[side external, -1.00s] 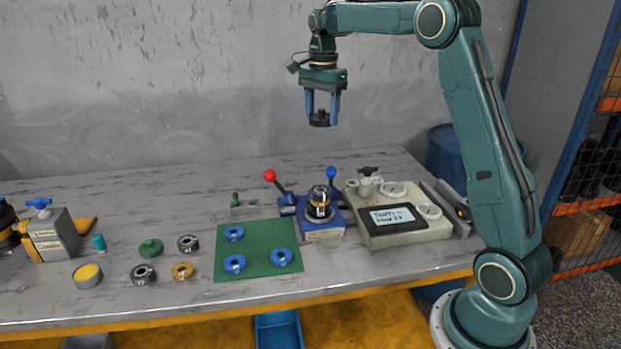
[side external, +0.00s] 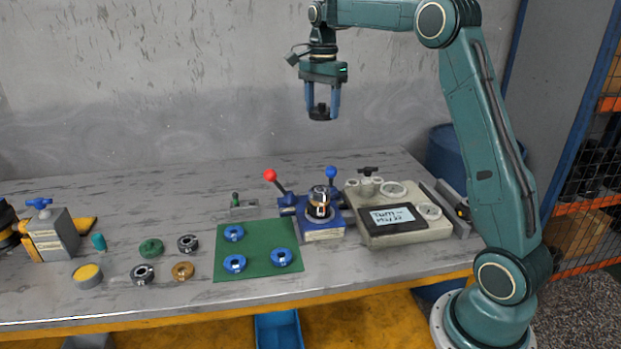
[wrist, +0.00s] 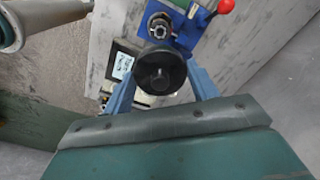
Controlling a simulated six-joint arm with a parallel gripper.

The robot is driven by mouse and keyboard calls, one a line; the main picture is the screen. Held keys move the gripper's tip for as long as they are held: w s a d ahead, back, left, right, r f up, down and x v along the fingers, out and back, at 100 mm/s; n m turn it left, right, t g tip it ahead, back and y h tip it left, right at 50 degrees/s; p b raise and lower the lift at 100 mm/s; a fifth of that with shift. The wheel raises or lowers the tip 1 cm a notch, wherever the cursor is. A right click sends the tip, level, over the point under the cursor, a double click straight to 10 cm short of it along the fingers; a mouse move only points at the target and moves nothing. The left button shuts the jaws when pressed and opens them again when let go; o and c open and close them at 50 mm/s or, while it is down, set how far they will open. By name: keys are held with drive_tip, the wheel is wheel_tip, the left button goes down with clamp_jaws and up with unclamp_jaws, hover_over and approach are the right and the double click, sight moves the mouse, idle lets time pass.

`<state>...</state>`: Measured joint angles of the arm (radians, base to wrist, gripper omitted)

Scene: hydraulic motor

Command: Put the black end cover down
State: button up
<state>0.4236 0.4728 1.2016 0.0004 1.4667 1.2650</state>
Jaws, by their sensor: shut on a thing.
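The black end cover (side external: 320,111) is held between the blue fingers of my gripper (side external: 322,108), high above the bench. In the wrist view the black end cover (wrist: 159,71) is a round dark disc with a small raised centre, gripped between both fingertips. My gripper is shut on it and points down. Below it, on the blue fixture (side external: 322,233), stands a metallic motor body (side external: 319,203) with a copper-coloured band. The same motor body shows in the wrist view (wrist: 159,25), just beyond the cover.
A green mat (side external: 258,264) carries three blue rings. A beige test unit (side external: 403,232) with a screen stands right of the fixture. A red-knobbed lever (side external: 270,175) and a blue-knobbed lever (side external: 331,172) rise behind the fixture. Loose rings lie left of the mat.

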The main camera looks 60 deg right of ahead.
drive_tip(key=n, duration=0.1)
hover_over(277, 230)
wheel_tip(277, 230, down, 13)
drive_tip(key=shift+s+f, duration=0.1)
drive_tip(key=shift+f, duration=9.85)
drive_tip(key=shift+f, duration=0.15)
drive_tip(key=o, duration=1.2)
wheel_tip(277, 230, up, 12)
drive_tip(key=shift+r, duration=0.15)
